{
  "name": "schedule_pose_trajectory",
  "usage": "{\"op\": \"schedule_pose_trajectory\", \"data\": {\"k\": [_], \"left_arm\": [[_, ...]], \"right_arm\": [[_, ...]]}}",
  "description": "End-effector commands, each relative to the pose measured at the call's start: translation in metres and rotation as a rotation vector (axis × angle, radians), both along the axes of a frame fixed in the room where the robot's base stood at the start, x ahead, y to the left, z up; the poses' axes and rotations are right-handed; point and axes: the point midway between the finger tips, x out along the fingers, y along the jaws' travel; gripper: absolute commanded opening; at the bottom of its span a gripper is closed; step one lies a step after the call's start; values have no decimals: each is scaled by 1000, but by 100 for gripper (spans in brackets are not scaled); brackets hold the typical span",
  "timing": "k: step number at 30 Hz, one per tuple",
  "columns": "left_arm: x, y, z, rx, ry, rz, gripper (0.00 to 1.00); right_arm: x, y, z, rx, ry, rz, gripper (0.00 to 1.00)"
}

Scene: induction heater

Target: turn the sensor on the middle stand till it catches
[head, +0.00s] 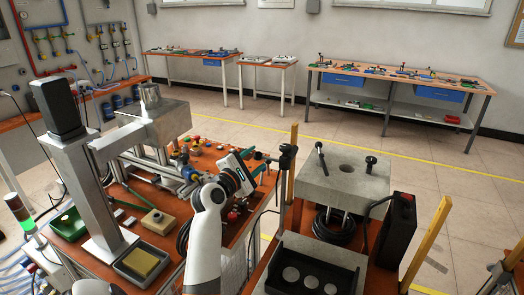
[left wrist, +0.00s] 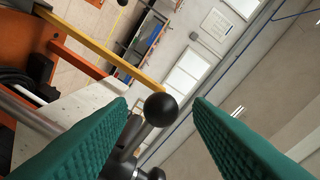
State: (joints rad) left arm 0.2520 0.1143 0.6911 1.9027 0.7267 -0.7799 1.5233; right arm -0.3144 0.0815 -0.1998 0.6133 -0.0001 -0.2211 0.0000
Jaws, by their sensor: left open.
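A black sensor-like head (head: 287,155) sits on top of a slim upright stand near the middle of the head view, beside a wooden post. My left gripper (head: 265,162) is just left of it, with its green fingers pointing toward it. In the left wrist view my left gripper (left wrist: 160,115) has its two green ribbed fingers spread wide. A round black ball (left wrist: 160,109) shows in the gap between them, with dark metal parts (left wrist: 125,155) below it. I cannot tell whether either finger touches anything. My right gripper does not show.
A grey block (head: 340,185) with black knobs stands right of the gripper, above a coiled black cable. A black tray (head: 305,278) with round discs is in front. The orange bench (head: 185,215) at left is crowded. Open floor (head: 290,130) lies behind.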

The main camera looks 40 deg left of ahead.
Motion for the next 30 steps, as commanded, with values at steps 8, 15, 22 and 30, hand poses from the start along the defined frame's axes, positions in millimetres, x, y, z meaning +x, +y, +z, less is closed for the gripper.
{"op": "schedule_pose_trajectory", "data": {"k": [8,15,22,30], "left_arm": [[39,8,1,1,0,0,46],[46,10,0,3,1,0,46],[46,9,0,3,1,-1,35],[46,9,0,3,2,0,0]], "right_arm": [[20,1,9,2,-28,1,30],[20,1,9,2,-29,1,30],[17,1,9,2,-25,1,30],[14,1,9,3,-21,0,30]]}}
